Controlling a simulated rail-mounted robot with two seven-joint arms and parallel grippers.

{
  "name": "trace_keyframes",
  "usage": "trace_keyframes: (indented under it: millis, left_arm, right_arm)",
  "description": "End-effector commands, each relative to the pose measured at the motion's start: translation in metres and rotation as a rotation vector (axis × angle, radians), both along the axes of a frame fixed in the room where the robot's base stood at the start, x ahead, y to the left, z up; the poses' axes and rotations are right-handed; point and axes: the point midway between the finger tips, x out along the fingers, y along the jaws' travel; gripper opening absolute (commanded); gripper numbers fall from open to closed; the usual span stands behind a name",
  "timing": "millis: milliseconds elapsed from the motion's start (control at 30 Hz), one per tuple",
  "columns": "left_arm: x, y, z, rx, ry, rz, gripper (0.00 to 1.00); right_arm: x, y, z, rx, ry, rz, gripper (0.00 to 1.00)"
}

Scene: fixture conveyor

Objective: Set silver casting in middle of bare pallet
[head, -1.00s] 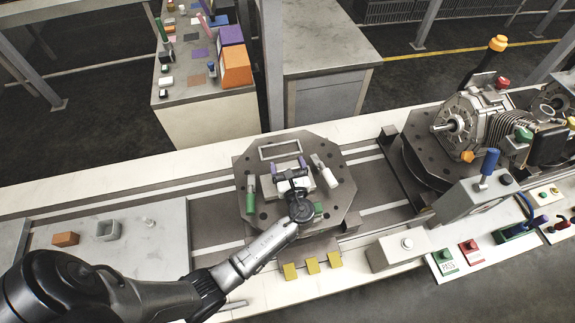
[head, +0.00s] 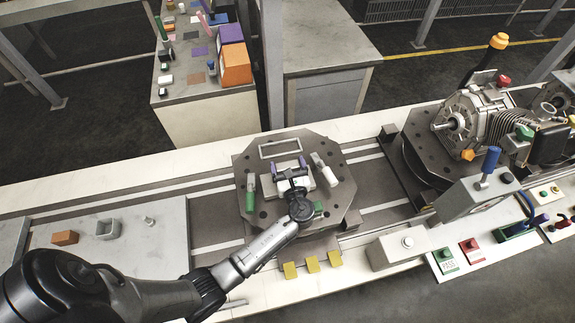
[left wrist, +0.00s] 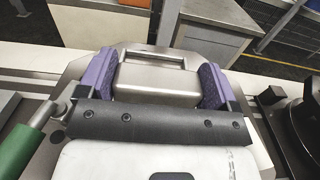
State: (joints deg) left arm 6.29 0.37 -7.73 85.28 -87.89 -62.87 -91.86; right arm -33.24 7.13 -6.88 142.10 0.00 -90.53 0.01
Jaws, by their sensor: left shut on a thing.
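My left gripper (head: 289,168) is over the middle of the octagonal grey pallet (head: 336,212) on the conveyor. Its purple fingers are shut on the silver casting (head: 268,186), a block that the gripper partly covers in the head view. In the left wrist view, the casting (left wrist: 158,80) sits between the two purple finger pads (left wrist: 158,82), with the pallet around it. I cannot tell whether its underside touches the pallet. My right gripper is not in view.
A rectangular frame (head: 281,148) lies behind. A motor-like assembly (head: 480,115) stands on the fixture at right. Yellow blocks (head: 312,264) line the front.

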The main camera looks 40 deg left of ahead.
Motion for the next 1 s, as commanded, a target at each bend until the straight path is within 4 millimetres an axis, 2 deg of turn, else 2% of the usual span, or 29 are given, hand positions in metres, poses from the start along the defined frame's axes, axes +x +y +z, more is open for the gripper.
trace_keyframes:
  millis: [700,733,867,1000]
  left_arm:
    - [0.0011,0.0002,-0.0059,0.003,-0.006,0.0,0.11]
    - [0.0011,0.0002,-0.0053,0.003,-0.006,0.0,0.88]
    - [0.0008,0.0001,-0.0062,0.002,-0.004,0.0,1.0]
    - [0.0005,0.0,-0.0071,0.001,-0.002,0.0,1.0]
  right_arm:
    - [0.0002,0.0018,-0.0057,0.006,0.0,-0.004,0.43]
    - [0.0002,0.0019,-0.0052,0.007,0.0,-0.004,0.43]
    - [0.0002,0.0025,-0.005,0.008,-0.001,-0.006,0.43]
    - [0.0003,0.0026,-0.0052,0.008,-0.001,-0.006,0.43]
